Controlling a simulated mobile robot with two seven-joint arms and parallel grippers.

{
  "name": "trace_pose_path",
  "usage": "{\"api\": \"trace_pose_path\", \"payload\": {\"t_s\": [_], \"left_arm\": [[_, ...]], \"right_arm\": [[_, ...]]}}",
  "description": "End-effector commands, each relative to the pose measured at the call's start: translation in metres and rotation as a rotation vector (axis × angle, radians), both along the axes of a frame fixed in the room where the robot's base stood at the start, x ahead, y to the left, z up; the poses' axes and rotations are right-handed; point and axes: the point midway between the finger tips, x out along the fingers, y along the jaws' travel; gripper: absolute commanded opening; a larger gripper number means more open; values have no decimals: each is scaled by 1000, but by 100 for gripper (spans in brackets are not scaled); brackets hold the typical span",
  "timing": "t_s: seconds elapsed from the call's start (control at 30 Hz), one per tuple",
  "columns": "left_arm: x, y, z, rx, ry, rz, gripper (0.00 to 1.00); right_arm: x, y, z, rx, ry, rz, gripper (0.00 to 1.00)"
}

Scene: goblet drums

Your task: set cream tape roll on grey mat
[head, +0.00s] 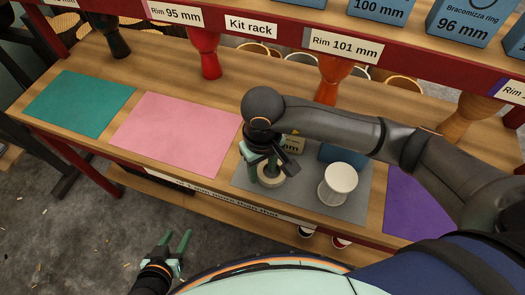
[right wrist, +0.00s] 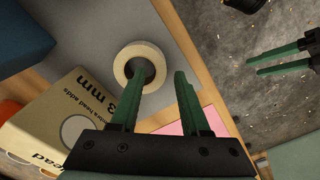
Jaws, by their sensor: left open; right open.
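The cream tape roll (head: 271,181) lies flat on the grey mat (head: 313,205), near the mat's left side. My right gripper (head: 265,165) is open just above the roll. In the right wrist view, one finger of the right gripper (right wrist: 159,76) overlaps the hole of the tape roll (right wrist: 150,51), and the other is outside its rim. I cannot tell whether that finger is inside the hole or above it. My left gripper (head: 178,243) is open and empty in front of the table, and also shows in the right wrist view (right wrist: 283,59).
A white spool (head: 337,184), a blue box (head: 335,153) and a cream labelled box (head: 293,143) stand on or by the grey mat. Pink (head: 175,134), teal (head: 80,103) and purple (head: 415,215) mats lie beside it. Goblet drums (head: 205,52) stand behind, under the shelf.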

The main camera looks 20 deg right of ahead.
Motion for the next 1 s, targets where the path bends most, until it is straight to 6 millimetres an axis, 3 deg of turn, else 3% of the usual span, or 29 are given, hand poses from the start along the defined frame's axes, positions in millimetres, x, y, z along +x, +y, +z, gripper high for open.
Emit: {"api": "trace_pose_path", "payload": {"t_s": [0.3, 0.5, 1.0], "left_arm": [[-5, 1, -5, 1, 12, 1, 50], [-8, 1, -7, 1, 19, 1, 50], [-8, 1, -7, 1, 19, 1, 50]], "right_arm": [[1, 0, 71, 0, -7, 0, 46], [1, 0, 98, 0, -3, 0, 46], [0, 0, 105, -1, 0, -1, 46]]}}
